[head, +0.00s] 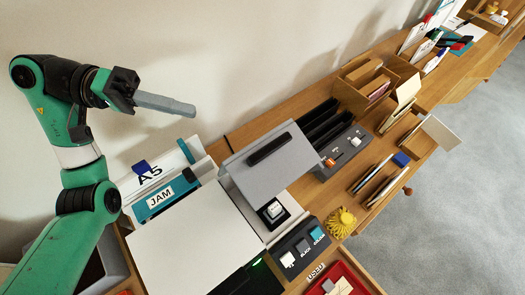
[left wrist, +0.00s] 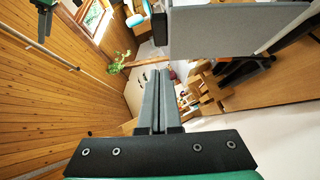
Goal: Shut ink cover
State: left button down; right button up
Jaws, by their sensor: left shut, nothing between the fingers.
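The ink cover (head: 262,170) is a grey flap with a dark handle bar (head: 269,149). It stands raised and tilted over the printer's ink bay, where an ink cartridge (head: 273,210) shows below it. In the left wrist view a large grey panel (left wrist: 215,30), which looks like the cover, hangs at the upper right. My left gripper (head: 194,111) is shut and empty, up and left of the cover and apart from it. Its closed fingers show in the wrist view (left wrist: 155,75). A green and dark gripper (left wrist: 42,25), likely my right one, shows small at the wrist view's top left.
The printer's white top (head: 185,240) lies left of the cover. A teal JAM part (head: 165,200) and upright A5 folder stand behind it. A button panel (head: 300,247), yellow tassel (head: 341,222) and red tray (head: 345,280) are in front. Black slots (head: 322,122) stand right.

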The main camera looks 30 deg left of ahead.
aim_at(265, 171)
pick_arm(q)
jog(key=shift+t, duration=0.3)
jog(key=shift+s+d+f+x, duration=0.15)
jog(key=shift+s+x, duration=0.2)
jog(key=shift+x, duration=1.7)
jog(key=shift+s+d+f+x, duration=0.1)
jog(key=shift+s+x, duration=0.25)
jog(key=shift+x, duration=1.75)
jog(key=shift+s+d+f+x, duration=0.15)
jog(key=shift+s+x, duration=0.25)
jog(key=shift+x, duration=1.65)
jog(key=shift+b, duration=0.35)
